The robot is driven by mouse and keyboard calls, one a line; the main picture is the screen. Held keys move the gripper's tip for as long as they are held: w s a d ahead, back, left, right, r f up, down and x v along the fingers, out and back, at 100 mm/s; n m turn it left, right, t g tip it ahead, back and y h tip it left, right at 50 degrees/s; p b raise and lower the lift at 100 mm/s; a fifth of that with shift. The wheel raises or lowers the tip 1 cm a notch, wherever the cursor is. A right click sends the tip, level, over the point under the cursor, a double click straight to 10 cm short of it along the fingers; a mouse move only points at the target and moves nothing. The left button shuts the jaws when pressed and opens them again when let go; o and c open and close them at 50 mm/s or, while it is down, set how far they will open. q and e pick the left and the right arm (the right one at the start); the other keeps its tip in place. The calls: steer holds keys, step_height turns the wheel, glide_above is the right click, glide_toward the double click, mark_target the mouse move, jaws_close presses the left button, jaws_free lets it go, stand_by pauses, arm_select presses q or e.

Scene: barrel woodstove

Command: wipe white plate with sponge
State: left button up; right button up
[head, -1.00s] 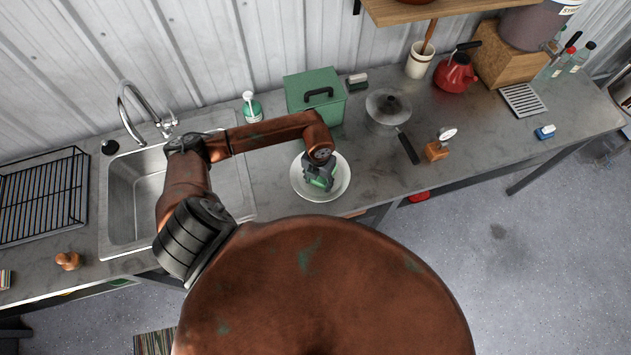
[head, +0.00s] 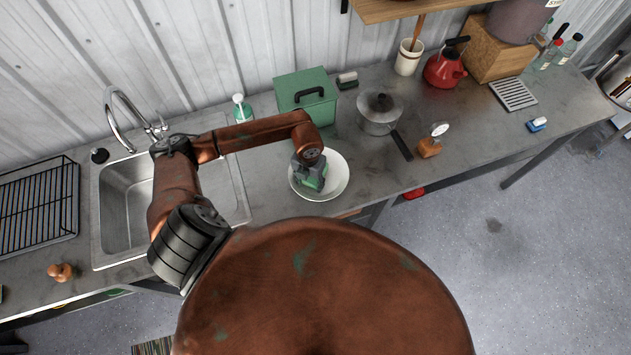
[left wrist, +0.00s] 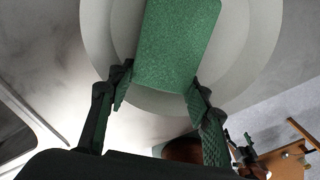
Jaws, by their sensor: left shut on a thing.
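The white plate (head: 334,181) lies on the metal counter, to the right of the sink. My left gripper (head: 313,183) is over the plate, pointing down at its left-middle part. In the left wrist view, the gripper (left wrist: 158,95) is shut on a green sponge (left wrist: 178,45), with a finger on either side of it. The plate (left wrist: 250,50) shows behind the sponge in that view. Whether the sponge touches the plate I cannot tell. In the head view the sponge is mostly hidden by the gripper. My right gripper is not in view.
The sink (head: 125,205) is left of the plate. A green box (head: 307,92) stands behind it, with a soap bottle (head: 242,110) to the box's left. A lidded pot (head: 379,112) with a dark handle stands to the right. Bare counter lies right of the plate.

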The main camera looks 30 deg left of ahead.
arm_select(q)
steer(key=shift+a, duration=0.2)
steer(key=shift+w+d+f+b, duration=0.1)
steer(key=shift+w+d+b, duration=0.35)
steer(key=shift+d, duration=0.25)
steer(key=shift+w+d+b, duration=0.35)
steer(key=shift+w+d, duration=0.15)
steer(key=shift+d, duration=0.15)
steer(key=shift+w+d, duration=0.1)
steer(key=shift+d, duration=0.1)
steer(key=shift+s+a, duration=0.5)
steer(key=shift+a, duration=0.3)
steer(key=shift+s+a, duration=0.5)
steer(key=shift+a, duration=0.25)
steer(key=shift+r+p, duration=0.8)
steer(key=shift+r, duration=0.7)
steer(key=shift+r+p, duration=0.85)
steer(key=shift+r, duration=0.8)
